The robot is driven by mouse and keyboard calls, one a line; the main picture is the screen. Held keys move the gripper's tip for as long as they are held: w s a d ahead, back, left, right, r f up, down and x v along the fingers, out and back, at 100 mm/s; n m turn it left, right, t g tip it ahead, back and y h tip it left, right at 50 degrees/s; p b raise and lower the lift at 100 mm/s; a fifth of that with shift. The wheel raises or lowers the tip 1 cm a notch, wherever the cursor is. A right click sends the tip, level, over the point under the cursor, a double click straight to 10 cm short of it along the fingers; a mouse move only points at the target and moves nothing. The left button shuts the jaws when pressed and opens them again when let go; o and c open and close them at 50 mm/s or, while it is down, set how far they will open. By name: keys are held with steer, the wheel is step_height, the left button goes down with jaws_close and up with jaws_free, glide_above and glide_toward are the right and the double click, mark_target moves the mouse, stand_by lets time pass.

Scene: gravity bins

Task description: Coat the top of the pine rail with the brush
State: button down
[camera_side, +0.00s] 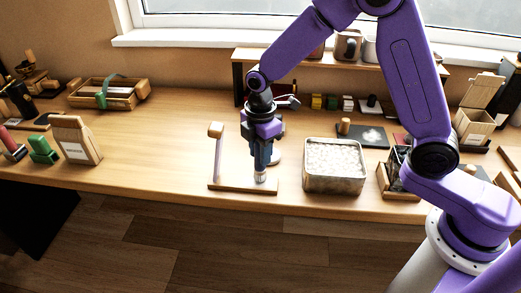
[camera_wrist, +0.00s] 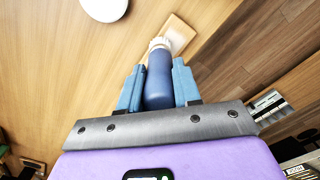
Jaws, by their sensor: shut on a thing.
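My gripper (camera_side: 262,158) points down near the front of the bench, shut on the brush's blue handle. In the wrist view, the brush (camera_wrist: 159,80) sits between the two blue fingers (camera_wrist: 158,88), its pale head pointing away. In the side view, the brush's pale head (camera_side: 260,177) is low over the right end of a narrow wooden strip, which looks like the pine rail (camera_side: 235,187). The light wood also shows beside the brush head in the wrist view (camera_wrist: 180,34). I cannot tell whether the bristles touch it. A slim pale upright with a light wooden block (camera_side: 216,130) stands at its left end.
A metal tin of white pieces (camera_side: 335,186) stands close right of my gripper. A white round thing (camera_wrist: 104,5) lies nearby. A labelled wooden box (camera_side: 75,140) and green item (camera_side: 43,150) stand left. A shelf (camera_side: 390,66) is behind. Bench left of the strip is clear.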

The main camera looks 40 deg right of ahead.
steer(key=shift+f, duration=0.35)
steer(key=shift+a, duration=0.1)
stand_by(0.3)
steer(key=shift+s+a+r, duration=0.1)
steer(key=shift+s+a, duration=0.65)
steer(key=shift+s, duration=0.1)
steer(key=shift+w, duration=0.1)
steer(key=shift+w+d, duration=0.8)
steer(key=shift+d, duration=0.1)
steer(key=shift+s+a, duration=0.9)
